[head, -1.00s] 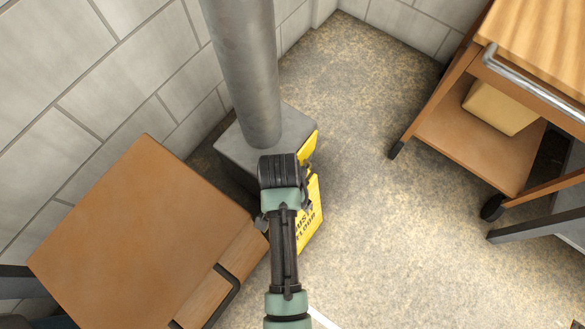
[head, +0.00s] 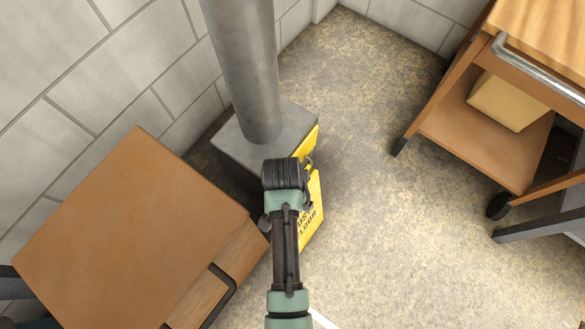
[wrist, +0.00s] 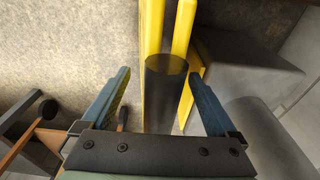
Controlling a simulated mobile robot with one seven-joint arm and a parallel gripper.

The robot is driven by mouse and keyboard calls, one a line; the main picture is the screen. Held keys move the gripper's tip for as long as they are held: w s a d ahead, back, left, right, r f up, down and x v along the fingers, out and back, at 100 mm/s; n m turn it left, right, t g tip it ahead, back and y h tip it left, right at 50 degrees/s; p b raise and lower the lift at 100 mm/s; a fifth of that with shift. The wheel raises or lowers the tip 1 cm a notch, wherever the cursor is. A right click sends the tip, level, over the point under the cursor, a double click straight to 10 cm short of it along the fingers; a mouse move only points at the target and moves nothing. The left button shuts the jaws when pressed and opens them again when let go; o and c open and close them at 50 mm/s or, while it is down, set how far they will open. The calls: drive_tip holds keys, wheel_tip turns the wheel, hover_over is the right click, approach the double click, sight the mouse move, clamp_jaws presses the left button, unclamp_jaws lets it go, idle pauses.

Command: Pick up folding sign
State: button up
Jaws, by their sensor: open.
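The yellow folding sign (head: 313,213) stands on the floor beside the grey pillar base, partly hidden behind my arm in the head view. Dark lettering, partly readable as "FLOOR", shows on its face. In the wrist view its two yellow panels (wrist: 151,50) are seen edge-on with a gap between them. My gripper (wrist: 160,73) is open there, one finger on each side of the panels in the picture. The right fingertip appears close to the right panel; I cannot tell whether it touches. A dark see-through cylinder shape (wrist: 165,88) shows between the fingers.
A grey column (head: 243,70) on a square base (head: 285,128) stands just behind the sign. A brown desk (head: 125,225) is close on the left. A wooden cart (head: 475,145) with a box (head: 508,100) stands at right. Floor (head: 385,235) between sign and cart is clear.

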drive_tip(key=shift+f, duration=0.15)
drive_tip(key=shift+c, duration=0.3)
clamp_jaws()
idle(0.3)
